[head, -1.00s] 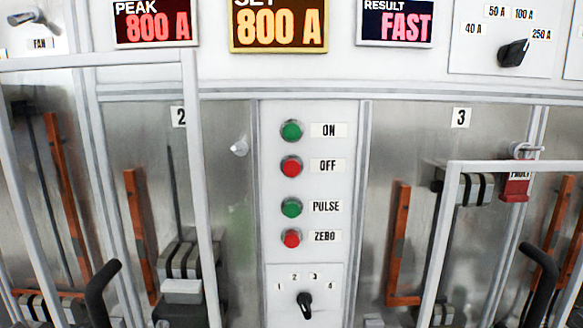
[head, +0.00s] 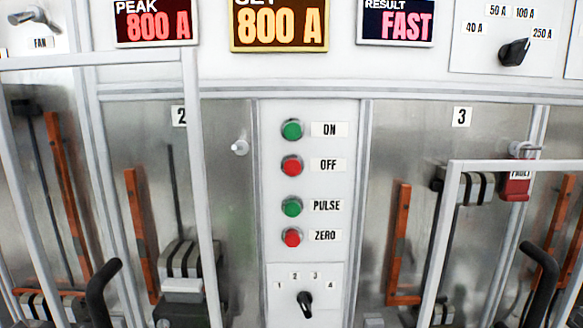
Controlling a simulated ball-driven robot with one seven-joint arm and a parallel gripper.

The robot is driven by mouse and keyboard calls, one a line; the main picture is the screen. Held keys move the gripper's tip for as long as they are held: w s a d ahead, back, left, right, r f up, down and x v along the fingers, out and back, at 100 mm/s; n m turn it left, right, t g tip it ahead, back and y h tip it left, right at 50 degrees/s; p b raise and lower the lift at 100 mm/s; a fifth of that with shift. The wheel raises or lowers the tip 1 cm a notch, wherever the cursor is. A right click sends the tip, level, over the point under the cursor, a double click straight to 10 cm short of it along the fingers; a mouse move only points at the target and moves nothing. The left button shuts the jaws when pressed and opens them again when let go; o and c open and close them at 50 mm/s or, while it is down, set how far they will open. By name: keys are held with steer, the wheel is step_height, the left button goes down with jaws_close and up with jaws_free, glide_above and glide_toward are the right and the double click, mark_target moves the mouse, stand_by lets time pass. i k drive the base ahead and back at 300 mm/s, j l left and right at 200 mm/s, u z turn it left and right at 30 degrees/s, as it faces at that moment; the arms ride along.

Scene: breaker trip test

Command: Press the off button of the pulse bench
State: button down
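The off button (head: 292,166) is a round red button on the white centre panel (head: 271,262), beside a label reading OFF (head: 328,165). A green ON button (head: 292,130) sits above it. A green PULSE button (head: 292,207) and a red ZERO button (head: 292,238) sit below it. Nothing covers the buttons. I cannot tell from this view whether any button is pressed in. My gripper is not in view.
Above, displays read PEAK 800 A (head: 156,22), SET 800 A (head: 279,26) and RESULT FAST (head: 396,23). A selector knob (head: 305,303) is under the buttons. White frames (head: 205,200) and black handles (head: 98,290) flank the panel. Space before the buttons looks clear.

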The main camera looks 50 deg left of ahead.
mark_target(293, 166)
steer(key=k+u, duration=0.1)
steer(key=u, duration=0.7)
steer(key=k+j+u, duration=0.1)
steer(key=u, duration=0.3)
steer(key=k+j+u, duration=0.1)
steer(key=u, duration=0.3)
